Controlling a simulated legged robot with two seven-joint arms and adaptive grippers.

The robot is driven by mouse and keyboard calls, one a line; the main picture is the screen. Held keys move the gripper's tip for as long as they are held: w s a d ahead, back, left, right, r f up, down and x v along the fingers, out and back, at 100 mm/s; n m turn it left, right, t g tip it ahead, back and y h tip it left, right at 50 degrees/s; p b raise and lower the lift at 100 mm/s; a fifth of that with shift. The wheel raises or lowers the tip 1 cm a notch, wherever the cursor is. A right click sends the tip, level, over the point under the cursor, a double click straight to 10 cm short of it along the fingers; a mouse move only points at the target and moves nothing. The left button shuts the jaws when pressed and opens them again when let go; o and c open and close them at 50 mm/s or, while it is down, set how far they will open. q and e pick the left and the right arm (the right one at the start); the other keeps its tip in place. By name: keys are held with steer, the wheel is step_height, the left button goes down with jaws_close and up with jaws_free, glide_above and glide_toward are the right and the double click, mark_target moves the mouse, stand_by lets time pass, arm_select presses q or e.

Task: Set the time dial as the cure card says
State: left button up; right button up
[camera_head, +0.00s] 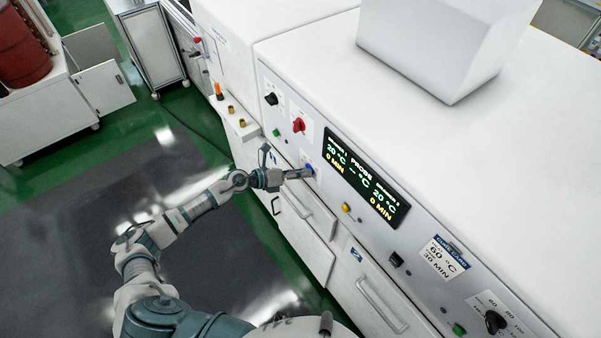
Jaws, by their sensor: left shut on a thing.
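The cure card (442,258) on the panel front reads 60 °C and 30 MIN. The display (365,182) reads PROBE, with 20 °C and 0 MIN at both its left and right ends. My right gripper is not in view.
The panel also bears a red knob (299,125), a black knob (271,99), a yellow button (346,207) and another black dial (495,321) at lower right. Drawers with handles (382,305) lie below. A large white box (445,45) stands on top.

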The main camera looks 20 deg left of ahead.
arm_select(q)
steer(key=o, duration=1.1)
steer(key=shift+s+f, duration=0.2)
steer(key=shift+f, duration=0.3)
steer(key=shift+o, duration=0.2)
steer(key=shift+w+a+r, duration=0.1)
steer(key=shift+w+r, duration=0.05)
steer(key=v, duration=1.2)
